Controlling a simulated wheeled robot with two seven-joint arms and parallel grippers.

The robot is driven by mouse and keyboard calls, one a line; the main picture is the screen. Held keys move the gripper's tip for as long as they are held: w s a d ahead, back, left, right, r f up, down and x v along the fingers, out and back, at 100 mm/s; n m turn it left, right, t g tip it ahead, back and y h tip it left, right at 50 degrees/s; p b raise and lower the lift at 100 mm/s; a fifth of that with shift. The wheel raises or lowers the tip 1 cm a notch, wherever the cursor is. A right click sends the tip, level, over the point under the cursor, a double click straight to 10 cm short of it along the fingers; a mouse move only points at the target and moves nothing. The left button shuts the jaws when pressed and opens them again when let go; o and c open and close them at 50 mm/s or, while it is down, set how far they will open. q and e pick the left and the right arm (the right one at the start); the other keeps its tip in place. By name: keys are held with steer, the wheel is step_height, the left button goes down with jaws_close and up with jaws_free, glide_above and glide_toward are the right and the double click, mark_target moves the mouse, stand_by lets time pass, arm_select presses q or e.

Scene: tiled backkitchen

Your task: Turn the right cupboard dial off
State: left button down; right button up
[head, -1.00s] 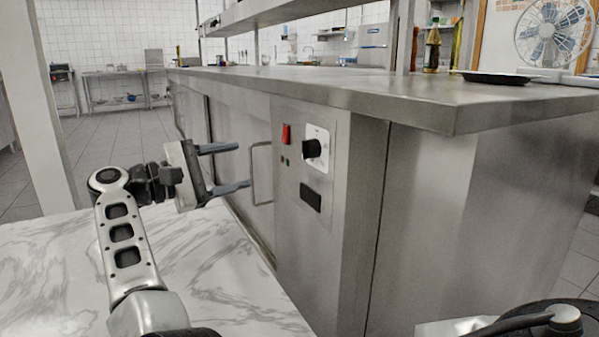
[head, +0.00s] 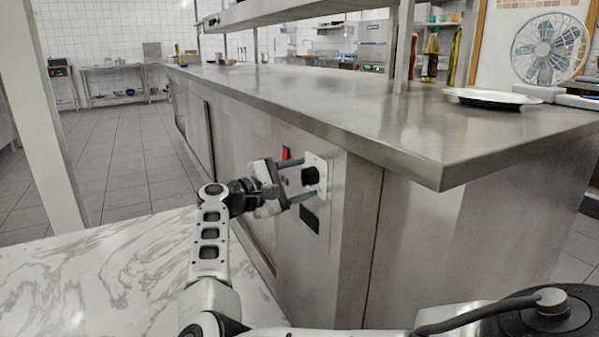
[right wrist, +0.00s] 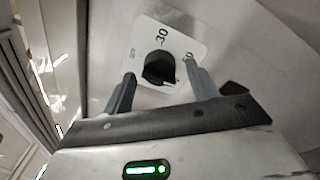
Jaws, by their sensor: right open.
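The right cupboard dial (head: 311,176) is a black knob on a white plate on the steel cupboard's end panel. It also shows in the right wrist view (right wrist: 158,67), where the plate has "30" and other small markings. I cannot tell for certain which mark the knob points to. My right gripper (head: 304,180) is open, with one finger above and one below the knob in the head view. In the right wrist view the fingers (right wrist: 158,74) stand either side of the knob, with gaps visible. Whether they touch the plate is unclear. My left gripper is not in view.
A red switch (head: 286,154) and a dark socket (head: 310,219) are on the same panel. The steel counter (head: 410,140) overhangs above the dial. A marble surface (head: 110,275) lies below my right arm. A plate (head: 490,97) and a fan (head: 550,50) are at the right.

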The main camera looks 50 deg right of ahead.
steer(key=shift+c, duration=0.4)
steer(key=c, duration=0.9)
steer(key=shift+f+n+b, duration=0.1)
steer(key=shift+n+b, duration=0.2)
steer(key=shift+n, duration=0.1)
steer(key=shift+n+b, duration=0.4)
steer(key=shift+n, duration=0.5)
steer(key=shift+n+y, duration=0.3)
steer(key=shift+n, duration=1.6)
